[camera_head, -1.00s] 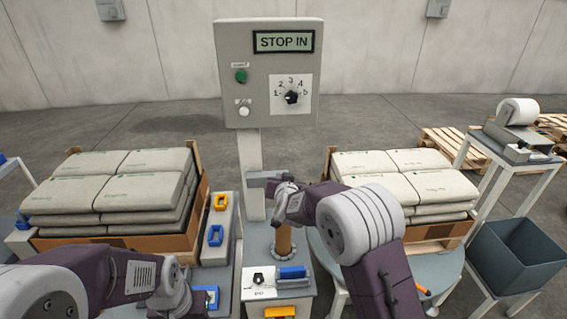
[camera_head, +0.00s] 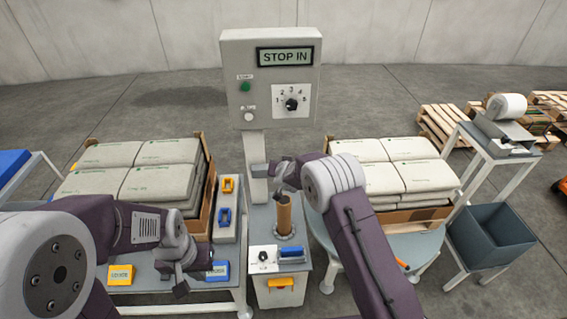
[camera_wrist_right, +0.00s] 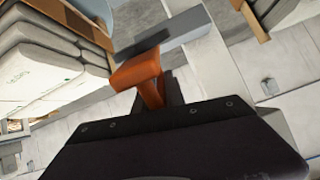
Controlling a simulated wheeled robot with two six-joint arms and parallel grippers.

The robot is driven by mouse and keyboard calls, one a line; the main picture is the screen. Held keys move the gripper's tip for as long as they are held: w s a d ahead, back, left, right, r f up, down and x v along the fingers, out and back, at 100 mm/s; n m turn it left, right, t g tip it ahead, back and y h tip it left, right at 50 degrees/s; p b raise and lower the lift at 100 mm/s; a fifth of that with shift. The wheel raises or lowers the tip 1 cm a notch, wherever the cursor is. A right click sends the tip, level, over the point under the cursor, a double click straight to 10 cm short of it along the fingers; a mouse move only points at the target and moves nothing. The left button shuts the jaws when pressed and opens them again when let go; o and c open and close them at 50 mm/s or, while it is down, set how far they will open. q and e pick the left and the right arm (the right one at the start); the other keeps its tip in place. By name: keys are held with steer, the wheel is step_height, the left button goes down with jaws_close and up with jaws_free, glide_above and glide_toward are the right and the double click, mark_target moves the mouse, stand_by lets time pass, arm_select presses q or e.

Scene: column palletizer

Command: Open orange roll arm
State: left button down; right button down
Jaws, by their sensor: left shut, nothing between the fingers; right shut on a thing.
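The orange roll arm (camera_wrist_right: 138,75) shows in the right wrist view as an orange handle joined to a grey bar. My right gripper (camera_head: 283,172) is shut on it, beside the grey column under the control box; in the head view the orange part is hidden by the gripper. A brown upright tube (camera_head: 284,214) stands on the pedestal just below the right gripper. My left gripper (camera_head: 182,284) is shut and empty over the left table, between a yellow block (camera_head: 121,274) and a blue block (camera_head: 217,270).
The control box (camera_head: 271,75) reads STOP IN. Stacks of sacks stand on the left (camera_head: 160,178) and right (camera_head: 400,178). A blue-handled part (camera_head: 291,251) and a dark knob (camera_head: 263,255) sit on the pedestal front. A dark bin (camera_head: 491,238) stands at the right.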

steer(key=c, duration=1.5)
jaws_free()
steer(key=shift+a, duration=0.15)
steer(key=shift+o, duration=0.2)
steer(key=b+v, duration=0.1)
steer(key=v, duration=0.8)
